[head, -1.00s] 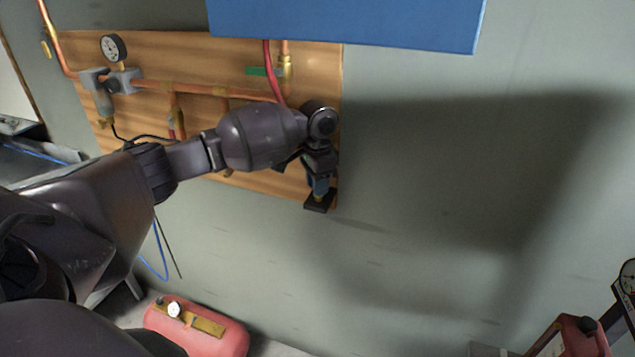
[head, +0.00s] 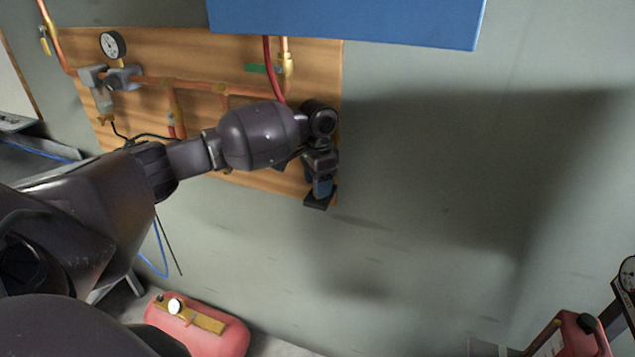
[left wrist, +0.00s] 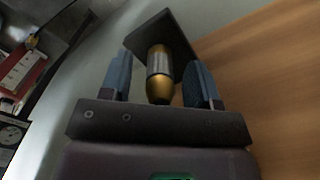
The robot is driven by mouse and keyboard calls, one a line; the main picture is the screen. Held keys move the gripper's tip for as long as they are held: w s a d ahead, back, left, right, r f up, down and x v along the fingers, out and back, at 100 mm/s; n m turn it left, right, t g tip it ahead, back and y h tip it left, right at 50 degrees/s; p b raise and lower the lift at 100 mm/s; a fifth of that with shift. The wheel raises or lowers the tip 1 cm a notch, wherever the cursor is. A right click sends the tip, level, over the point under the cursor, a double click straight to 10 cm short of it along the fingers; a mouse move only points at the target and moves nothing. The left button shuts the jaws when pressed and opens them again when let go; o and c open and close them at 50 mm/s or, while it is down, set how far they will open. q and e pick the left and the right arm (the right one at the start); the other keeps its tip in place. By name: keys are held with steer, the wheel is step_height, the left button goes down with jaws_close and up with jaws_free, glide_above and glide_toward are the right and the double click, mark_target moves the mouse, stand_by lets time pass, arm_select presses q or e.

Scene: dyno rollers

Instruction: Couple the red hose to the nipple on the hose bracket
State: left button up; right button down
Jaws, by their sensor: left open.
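The red hose (head: 267,62) comes down from under the blue panel in the head view and passes behind my left wrist; its lower end is hidden. The black hose bracket (head: 316,202) is at the lower right corner of the wooden board and also shows in the left wrist view (left wrist: 172,33). A brass fitting with a silver collar (left wrist: 160,72) stands against the bracket; I cannot tell if the hose is joined to it. My left gripper (head: 320,183) is at the bracket. Its blue fingers (left wrist: 160,68) are open, one on each side of the fitting, with gaps visible. My right gripper is not in view.
The wooden board (head: 285,187) carries copper pipes, a gauge (head: 112,45) and valves. A blue panel (head: 345,22) overhangs it. A red tank (head: 215,338) is on the floor below. The grey wall right of the board is clear.

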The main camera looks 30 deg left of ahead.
arm_select(q)
step_height(320, 180, up, 11)
steer(key=shift+f+b, duration=0.15)
steer(key=shift+b, duration=0.4)
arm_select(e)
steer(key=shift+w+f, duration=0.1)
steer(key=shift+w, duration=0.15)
